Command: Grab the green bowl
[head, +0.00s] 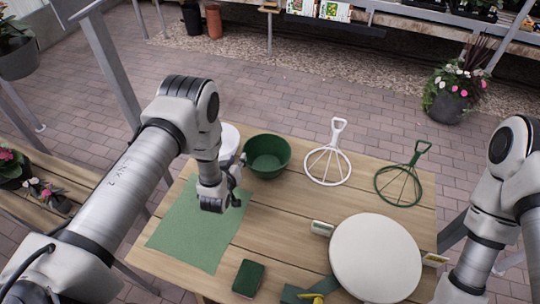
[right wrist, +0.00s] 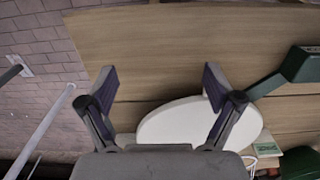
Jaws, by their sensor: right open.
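The green bowl (head: 267,158) stands upright at the back left of the wooden table, its open top facing up; it looks empty. My left gripper (head: 222,192) hangs over the green mat, just left of the bowl and nearer to me. It appears apart from the bowl. Its fingers are small and dark here, and I cannot tell whether they are open. My right gripper (right wrist: 157,75) is open and empty in the right wrist view, with wooden table boards and a white round board beyond it. In the head view its fingers are out of sight.
A white container (head: 228,138) stands left of the bowl, partly hidden by my left arm. A white wire tool (head: 327,165) and green wire tool (head: 399,184) lie right of it. The white round board (head: 375,258) and dark green box (head: 248,278) are nearer. The mat (head: 190,235) looks bare.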

